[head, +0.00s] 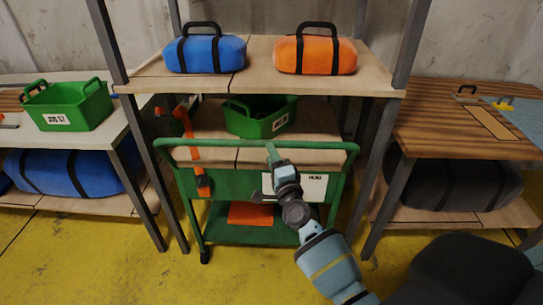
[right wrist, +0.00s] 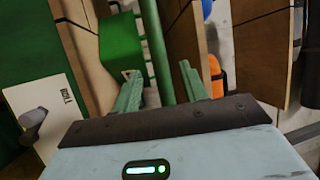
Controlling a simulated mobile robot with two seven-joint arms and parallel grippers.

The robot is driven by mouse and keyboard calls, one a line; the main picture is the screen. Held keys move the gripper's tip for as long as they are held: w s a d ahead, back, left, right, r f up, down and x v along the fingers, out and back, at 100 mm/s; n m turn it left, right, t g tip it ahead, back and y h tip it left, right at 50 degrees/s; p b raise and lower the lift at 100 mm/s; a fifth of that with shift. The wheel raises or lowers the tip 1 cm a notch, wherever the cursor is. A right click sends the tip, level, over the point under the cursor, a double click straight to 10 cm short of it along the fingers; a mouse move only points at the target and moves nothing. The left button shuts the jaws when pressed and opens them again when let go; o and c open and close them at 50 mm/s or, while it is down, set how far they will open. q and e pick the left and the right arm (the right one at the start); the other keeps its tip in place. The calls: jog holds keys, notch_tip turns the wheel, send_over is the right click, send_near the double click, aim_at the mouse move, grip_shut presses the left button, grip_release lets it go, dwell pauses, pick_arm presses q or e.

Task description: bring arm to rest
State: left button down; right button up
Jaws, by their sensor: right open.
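My right arm comes in from the lower right in the head view. Its right gripper (head: 272,152) is pointed at the top handle bar of a green cart (head: 230,180). In the right wrist view the two green fingers of the right gripper (right wrist: 160,82) are apart, and the green handle bar (right wrist: 163,45) shows between them. I cannot tell whether the fingers touch the bar. No object is held in the fingers. My left gripper is not in view.
A shelf (head: 255,50) behind the cart bears a blue bag (head: 205,55) and an orange bag (head: 315,57). A green crate (head: 258,122) sits lower. A white table (head: 30,132) stands left, a wooden table (head: 430,125) right. Yellow floor (head: 110,265) is open in front.

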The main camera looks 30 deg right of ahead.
jog(key=s+a+f+n+g+y+p, duration=0.2)
jog(key=s+a+f+n+y, duration=0.15)
jog(key=s+f+n, duration=0.45)
jog(key=s+a+f+n+g+y+p, duration=0.25)
jog(key=s+a+f+n, duration=0.2)
jog(key=s, duration=0.65)
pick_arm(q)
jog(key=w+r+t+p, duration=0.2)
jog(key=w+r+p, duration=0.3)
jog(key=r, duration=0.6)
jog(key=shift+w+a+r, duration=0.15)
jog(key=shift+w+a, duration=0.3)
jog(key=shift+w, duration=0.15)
pick_arm(e)
jog(key=s+a+f+n+g, duration=0.1)
jog(key=s+a+n+g, duration=0.1)
jog(key=s, duration=1.2)
jog(key=s+a+f+n+g, duration=0.2)
jog(key=s+n, duration=0.5)
jog(key=s, duration=0.6)
jog(key=shift+s+a+g, duration=0.4)
jog(key=shift+a+g, duration=0.3)
jog(key=shift+g, duration=0.55)
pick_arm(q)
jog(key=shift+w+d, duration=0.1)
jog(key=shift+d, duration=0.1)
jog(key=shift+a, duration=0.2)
